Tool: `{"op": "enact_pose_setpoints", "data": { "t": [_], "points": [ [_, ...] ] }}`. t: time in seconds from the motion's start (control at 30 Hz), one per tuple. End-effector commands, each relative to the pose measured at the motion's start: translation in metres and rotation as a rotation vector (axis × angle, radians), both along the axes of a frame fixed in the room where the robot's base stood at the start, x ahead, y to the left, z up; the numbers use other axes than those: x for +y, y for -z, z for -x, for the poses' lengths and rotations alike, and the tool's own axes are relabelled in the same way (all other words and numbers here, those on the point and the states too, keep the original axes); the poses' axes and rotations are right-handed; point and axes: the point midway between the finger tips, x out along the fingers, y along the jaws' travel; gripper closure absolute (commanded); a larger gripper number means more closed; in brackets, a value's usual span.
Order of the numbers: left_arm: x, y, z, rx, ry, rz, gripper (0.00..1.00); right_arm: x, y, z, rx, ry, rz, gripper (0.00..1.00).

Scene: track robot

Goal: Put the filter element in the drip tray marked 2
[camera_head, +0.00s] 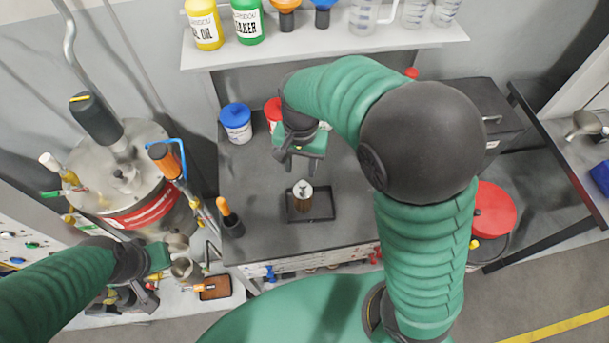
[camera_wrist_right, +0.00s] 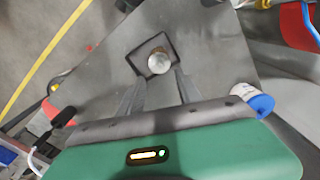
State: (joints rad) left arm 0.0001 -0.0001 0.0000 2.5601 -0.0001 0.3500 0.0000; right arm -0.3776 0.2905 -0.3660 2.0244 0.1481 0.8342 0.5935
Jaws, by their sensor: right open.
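The filter element (camera_head: 303,194) appears to be the short brown cylinder with a pale top and a dark mark on it. It stands upright in a shallow black drip tray (camera_head: 325,205) on the grey bench. No number can be read on the tray. My right gripper (camera_head: 301,168) is open and empty, above and behind the cylinder. In the right wrist view the pale round top (camera_wrist_right: 158,61) sits in the tray (camera_wrist_right: 142,54), just beyond and between my open fingertips (camera_wrist_right: 160,78). My left gripper (camera_head: 140,293) is low at the left, partly hidden; its jaws are unclear.
A blue-lidded tub (camera_head: 236,124) and a red-lidded tub (camera_head: 272,112) stand at the back of the bench. An orange-handled tool in a dark cup (camera_head: 231,222) is left of the tray. A shelf with bottles (camera_head: 203,25) overhangs behind. Bench right of the tray is clear.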

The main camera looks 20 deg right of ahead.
Motion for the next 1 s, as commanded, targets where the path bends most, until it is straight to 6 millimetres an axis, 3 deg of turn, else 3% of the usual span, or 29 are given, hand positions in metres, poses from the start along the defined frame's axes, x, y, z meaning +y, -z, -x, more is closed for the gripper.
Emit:
{"op": "enact_pose_setpoints", "data": {
  "t": [0.2, 0.3, 0.57, 0.7, 1.0],
  "points": [
    [0.000, 0.000, 0.000, 0.000, 0.000, 0.000, 1.00, -0.022, 0.025, 0.069, -0.162, -0.488, 0.044, 0.59],
    [0.000, 0.000, 0.000, 0.000, 0.000, 0.000, 1.00, -0.024, 0.030, 0.085, -0.205, -0.634, 0.083, 0.59],
    [0.000, 0.002, 0.000, 0.000, 0.000, 0.000, 1.00, -0.023, 0.034, 0.085, -0.210, -0.666, 0.090, 0.59],
    [0.000, 0.033, 0.000, 0.000, 0.000, 0.000, 1.00, -0.022, 0.065, 0.085, -0.208, -0.665, 0.090, 0.59],
    [0.000, 0.033, 0.000, 0.000, 0.000, 0.000, 1.00, -0.022, 0.065, 0.085, -0.208, -0.665, 0.090, 0.59]
  ]
}}
